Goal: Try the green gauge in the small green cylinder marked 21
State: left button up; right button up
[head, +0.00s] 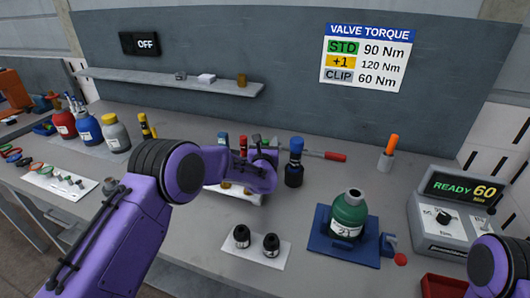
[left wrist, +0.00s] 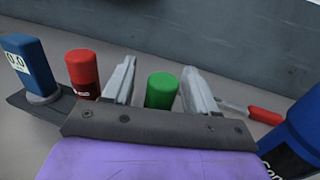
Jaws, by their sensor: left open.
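The small green cylinder (head: 349,214) marked 21 stands upright in a blue holder (head: 328,240) on the bench, right of centre, with a dark open top. The green gauge (left wrist: 162,90) shows in the left wrist view as a green cap between the two fingers of my left gripper (left wrist: 158,82). The fingers are apart, one on each side of it, and I cannot tell if they touch it. In the head view my left arm hides most of this spot. A red gauge (left wrist: 82,70) and a blue one (left wrist: 30,65) reading 0.0 stand to the left.
A blue-capped bottle (head: 294,165) stands close right of my left gripper, with a red-handled tool (head: 325,155) behind. Two black parts (head: 242,236) sit on a white plate in front. A tester reading READY 60 (head: 455,212) stands at right. Several bottles (head: 88,130) stand left.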

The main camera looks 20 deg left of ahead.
pick_arm(q)
grip_shut()
jog(key=shift+r, duration=0.1)
